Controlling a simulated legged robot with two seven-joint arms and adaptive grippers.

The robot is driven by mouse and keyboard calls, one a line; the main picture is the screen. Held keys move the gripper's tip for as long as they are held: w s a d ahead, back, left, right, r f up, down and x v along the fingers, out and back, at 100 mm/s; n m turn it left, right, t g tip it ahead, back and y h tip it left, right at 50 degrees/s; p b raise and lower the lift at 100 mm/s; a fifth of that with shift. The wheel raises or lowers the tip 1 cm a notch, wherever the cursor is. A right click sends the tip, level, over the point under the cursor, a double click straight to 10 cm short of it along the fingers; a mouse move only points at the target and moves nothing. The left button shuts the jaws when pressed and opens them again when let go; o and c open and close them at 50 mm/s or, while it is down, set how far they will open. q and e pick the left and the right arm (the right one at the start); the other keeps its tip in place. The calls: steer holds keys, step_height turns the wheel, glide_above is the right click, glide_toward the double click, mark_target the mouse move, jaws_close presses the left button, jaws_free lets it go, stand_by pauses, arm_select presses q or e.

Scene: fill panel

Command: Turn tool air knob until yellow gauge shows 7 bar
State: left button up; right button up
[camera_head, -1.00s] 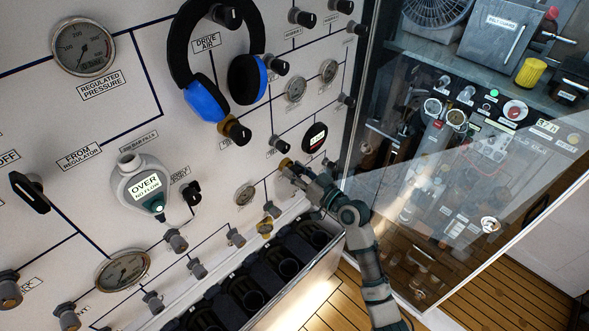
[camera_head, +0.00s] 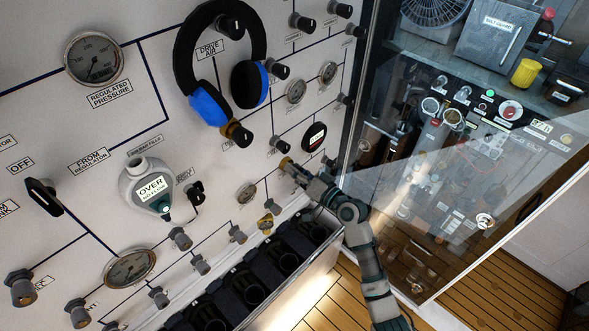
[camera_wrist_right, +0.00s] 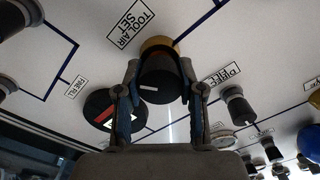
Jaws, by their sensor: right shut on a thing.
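The tool air knob (camera_wrist_right: 160,80) is black with a white mark and a brass-coloured base, beside the "TOOL AIR SET" label (camera_wrist_right: 132,25) in the right wrist view. My right gripper (camera_wrist_right: 162,92) is shut on it, with one finger on each side. In the head view my right gripper (camera_head: 292,168) is at the panel, and the knob's brass base (camera_head: 285,162) shows partly past it. My left gripper is not in view.
Headphones (camera_head: 210,105) hang on the panel at upper middle. A small dial gauge (camera_head: 246,193) and several knobs are near the gripper. A black bottle rack (camera_head: 250,285) runs below, and a glass-fronted cabinet (camera_head: 470,190) stands to the right.

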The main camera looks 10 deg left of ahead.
steer(key=shift+f, duration=0.5)
steer(key=o, duration=0.9)
steer(key=shift+o, duration=1.4)
steer(key=shift+d+r, duration=0.2)
steer(key=shift+r, duration=0.1)
steer(key=v, duration=1.2)
steer(key=shift+d, duration=0.15)
steer(key=shift+w, duration=0.1)
